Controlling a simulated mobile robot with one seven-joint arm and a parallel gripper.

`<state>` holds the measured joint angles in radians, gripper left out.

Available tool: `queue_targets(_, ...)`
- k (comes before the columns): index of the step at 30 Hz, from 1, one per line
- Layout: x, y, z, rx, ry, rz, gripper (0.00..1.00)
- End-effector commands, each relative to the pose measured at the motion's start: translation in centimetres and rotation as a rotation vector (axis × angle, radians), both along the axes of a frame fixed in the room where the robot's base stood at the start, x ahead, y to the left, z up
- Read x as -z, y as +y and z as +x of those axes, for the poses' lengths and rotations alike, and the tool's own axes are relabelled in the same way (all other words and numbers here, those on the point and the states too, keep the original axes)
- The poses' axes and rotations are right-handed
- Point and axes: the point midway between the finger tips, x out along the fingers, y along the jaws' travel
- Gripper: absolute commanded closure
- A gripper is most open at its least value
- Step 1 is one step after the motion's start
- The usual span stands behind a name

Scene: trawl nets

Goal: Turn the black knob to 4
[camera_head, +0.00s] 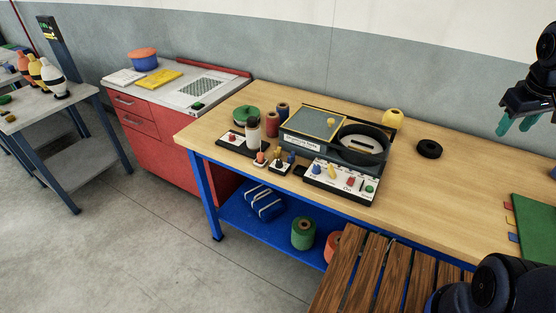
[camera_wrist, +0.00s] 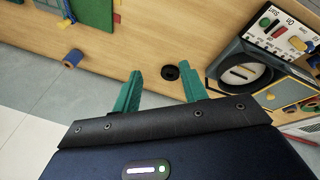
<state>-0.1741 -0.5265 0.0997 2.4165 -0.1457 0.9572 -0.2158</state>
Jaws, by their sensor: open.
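A small unit (camera_head: 279,166) with a white face and what looks like a black knob stands near the table's front edge, left of the control panel (camera_head: 341,182). The panel carries blue, yellow, red and green controls. Any numbers are too small to read. My gripper (camera_head: 515,125) is open and empty at the far right, above the table and well away from the small unit. The panel also shows at that view's upper right (camera_wrist: 280,35).
The wooden table (camera_head: 470,190) is clear at its right middle, apart from a black ring (camera_head: 428,149). A grey machine with a round black bowl (camera_head: 373,156) stands behind the panel. A white-capped bottle (camera_head: 253,135) and spools stand left. A slatted wooden surface (camera_head: 360,275) is in front.

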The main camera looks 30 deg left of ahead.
Motion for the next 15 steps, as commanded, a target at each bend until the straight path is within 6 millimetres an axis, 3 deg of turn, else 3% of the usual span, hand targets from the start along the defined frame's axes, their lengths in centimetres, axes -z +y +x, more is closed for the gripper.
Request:
queue_targets(6,0.7,6.4,3.7,-0.329,0.052,-0.156,0.57)
queue_targets(15,2.7,17.0,6.8,-0.791,0.102,-0.352,0.57)
